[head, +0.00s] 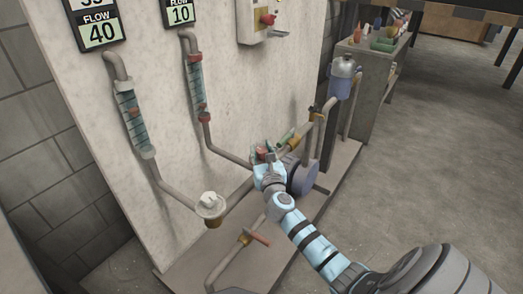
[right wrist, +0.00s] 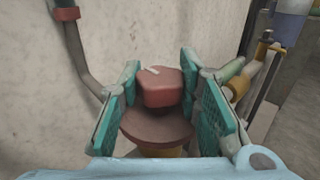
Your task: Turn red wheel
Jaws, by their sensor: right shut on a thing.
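The red wheel (right wrist: 160,88) is a blocky red knob with a pale mark on top, above a wider reddish-brown round base (right wrist: 155,127). In the head view the wheel (head: 262,154) is small and partly hidden by my right gripper (head: 267,155). In the right wrist view the teal finger pads of my right gripper (right wrist: 160,92) stand on both sides of the wheel, and the gripper is shut on it. My left gripper is not in view.
Two flow gauges (head: 101,31) (head: 180,13) hang above. A blue-grey round housing (head: 302,178) is close to my right gripper. Open floor lies right.

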